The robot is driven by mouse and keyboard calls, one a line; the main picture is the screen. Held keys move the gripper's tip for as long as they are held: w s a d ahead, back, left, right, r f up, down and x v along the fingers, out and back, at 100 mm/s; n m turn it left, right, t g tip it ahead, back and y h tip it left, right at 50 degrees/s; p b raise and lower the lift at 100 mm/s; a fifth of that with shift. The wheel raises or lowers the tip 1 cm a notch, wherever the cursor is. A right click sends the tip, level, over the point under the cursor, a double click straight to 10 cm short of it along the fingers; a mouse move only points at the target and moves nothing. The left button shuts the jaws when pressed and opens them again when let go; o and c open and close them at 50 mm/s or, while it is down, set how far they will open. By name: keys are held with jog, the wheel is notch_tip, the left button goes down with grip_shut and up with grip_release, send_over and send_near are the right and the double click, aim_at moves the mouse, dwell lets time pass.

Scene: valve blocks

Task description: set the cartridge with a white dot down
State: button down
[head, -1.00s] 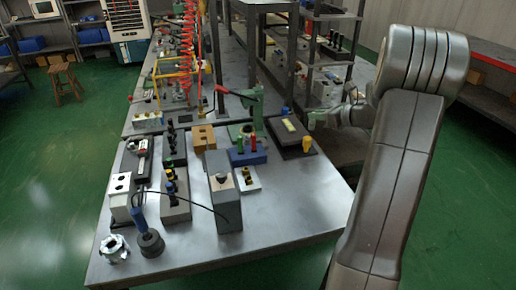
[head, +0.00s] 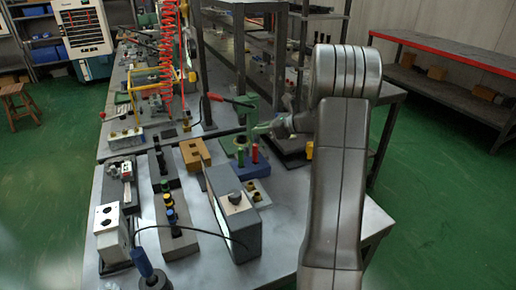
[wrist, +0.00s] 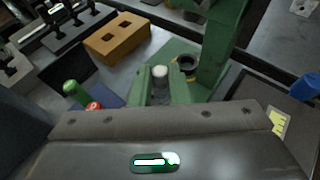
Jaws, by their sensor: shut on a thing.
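In the wrist view my gripper (wrist: 160,90) has its green fingers shut on a cartridge (wrist: 160,72), of which only the pale, whitish round top shows between them. In the head view my gripper (head: 262,128) is by the green press (head: 247,102), and the cartridge cannot be made out there. In the wrist view the press's green base and a dark ring (wrist: 186,65) lie just beyond the fingers, to the right. I cannot tell the cartridge's height above the surface.
A blue block (head: 256,170) holds a green cartridge (head: 239,155) and a red one (head: 254,153). A tan block (head: 195,154) with square holes stands left of it. A tall grey box (head: 233,215) stands nearer. The table's front right is bare.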

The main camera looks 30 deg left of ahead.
notch_tip(320, 180, down, 5)
jog(key=shift+r, duration=0.1)
jog(key=shift+s+d+f, duration=0.1)
jog(key=shift+s+f, duration=0.1)
jog(key=shift+f, duration=0.3)
jog(key=c, duration=1.5)
grip_release()
jog(key=shift+o, duration=0.7)
jog(key=shift+f, duration=0.15)
jog(key=shift+w+f, duration=0.1)
jog(key=shift+w, duration=0.1)
jog(key=shift+s+r, duration=0.1)
jog(key=shift+r, duration=0.2)
jog(key=v, duration=1.1)
jog(key=shift+d+r, duration=0.25)
jog(key=shift+d, duration=0.1)
